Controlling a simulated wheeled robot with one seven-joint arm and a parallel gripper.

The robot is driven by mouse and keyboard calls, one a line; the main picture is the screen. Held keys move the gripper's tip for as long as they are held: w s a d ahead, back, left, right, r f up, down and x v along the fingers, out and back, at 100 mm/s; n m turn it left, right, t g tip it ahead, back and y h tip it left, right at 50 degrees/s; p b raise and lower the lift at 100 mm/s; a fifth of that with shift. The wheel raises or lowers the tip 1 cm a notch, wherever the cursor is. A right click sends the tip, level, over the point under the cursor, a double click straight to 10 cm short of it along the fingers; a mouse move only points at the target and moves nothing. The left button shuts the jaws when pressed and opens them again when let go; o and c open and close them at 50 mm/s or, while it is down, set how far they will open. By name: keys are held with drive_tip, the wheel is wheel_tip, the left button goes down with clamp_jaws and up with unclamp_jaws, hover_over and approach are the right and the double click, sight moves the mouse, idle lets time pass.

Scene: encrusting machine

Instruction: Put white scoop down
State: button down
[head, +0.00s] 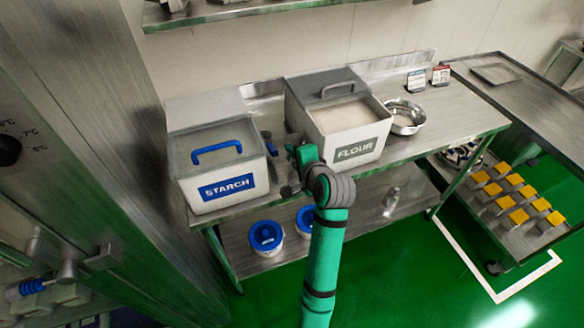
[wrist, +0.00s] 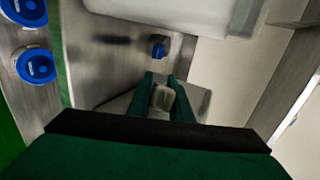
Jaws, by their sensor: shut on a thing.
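My gripper (wrist: 165,82) is shut on a pale piece (wrist: 163,97) between its two green fingers in the wrist view. I take this piece to be part of the white scoop; most of the scoop is hidden or hard to make out. In the head view my gripper (head: 298,153) is over the gap between the starch bin (head: 215,165) and the flour bin (head: 343,125), and the held piece cannot be made out. Whether the scoop touches the steel counter (wrist: 85,75) cannot be told. A blue item (wrist: 158,50) lies just beyond the fingertips, near the starch bin.
The flour bin stands close right of my gripper. A steel bowl (head: 405,117) is farther right on the counter. Blue-lidded tubs (head: 265,237) stand on the lower shelf. A wheeled rack with yellow-topped blocks (head: 515,198) is at the right.

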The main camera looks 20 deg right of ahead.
drive_tip(key=shift+w+a+f, duration=0.1)
drive_tip(key=shift+f, duration=3)
drive_tip(key=c, duration=1.6)
unclamp_jaws()
drive_tip(key=shift+f, duration=0.1)
